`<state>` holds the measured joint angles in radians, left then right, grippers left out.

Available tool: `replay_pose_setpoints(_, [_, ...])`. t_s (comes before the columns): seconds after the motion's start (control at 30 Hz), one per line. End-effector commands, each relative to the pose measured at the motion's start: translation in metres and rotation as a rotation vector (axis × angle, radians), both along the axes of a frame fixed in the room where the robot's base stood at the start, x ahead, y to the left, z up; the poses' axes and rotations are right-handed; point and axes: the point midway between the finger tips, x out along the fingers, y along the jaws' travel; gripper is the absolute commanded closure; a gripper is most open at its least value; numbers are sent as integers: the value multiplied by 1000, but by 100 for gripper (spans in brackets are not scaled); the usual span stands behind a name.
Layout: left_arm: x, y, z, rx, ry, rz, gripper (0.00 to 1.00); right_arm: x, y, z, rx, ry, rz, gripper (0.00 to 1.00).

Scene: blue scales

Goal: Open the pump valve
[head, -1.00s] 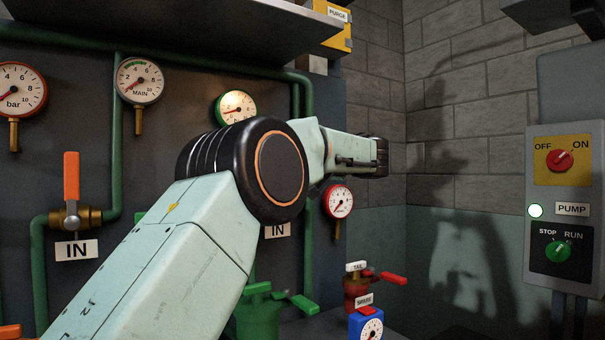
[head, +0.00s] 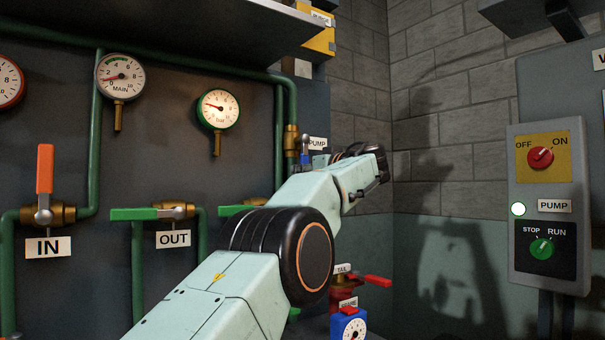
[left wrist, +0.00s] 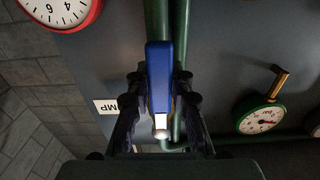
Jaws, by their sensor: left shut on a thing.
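The pump valve has a blue lever handle (left wrist: 159,75) with a pale end, seen in the left wrist view between the two black fingers of my left gripper (left wrist: 158,88). The fingers are shut on the handle, which lies in line with the green pipe behind it. In the head view the brass valve body (head: 291,140) sits on a green vertical pipe beside the PUMP label (head: 318,143). A blue piece of the handle (head: 302,158) shows there, and my wrist and arm hide the rest. My right gripper is not in view.
An orange IN handle (head: 44,168) stands upright, and a green OUT handle (head: 133,214) lies level. Gauges hang above. A red-handled valve (head: 345,290) and a blue gauge (head: 348,324) are below my arm. The grey pump switch box (head: 517,250) is at the right.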

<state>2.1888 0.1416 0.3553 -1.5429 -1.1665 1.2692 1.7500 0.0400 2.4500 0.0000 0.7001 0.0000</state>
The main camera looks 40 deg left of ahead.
Motion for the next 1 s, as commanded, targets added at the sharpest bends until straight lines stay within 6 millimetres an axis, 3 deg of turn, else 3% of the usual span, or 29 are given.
replay_pose_setpoints(0.6, [0, -1, -3, -16, -35, -2, 100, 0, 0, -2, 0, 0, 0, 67])
replay_pose_setpoints(0.63, [0, -1, -3, -15, -35, -2, 77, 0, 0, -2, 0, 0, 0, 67])
replay_pose_setpoints(0.9, [0, 0, -1, -12, -35, -1, 55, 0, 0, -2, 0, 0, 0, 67])
replay_pose_setpoints(1.0, [0, 0, -1, -11, -35, -1, 55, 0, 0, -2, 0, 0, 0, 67])
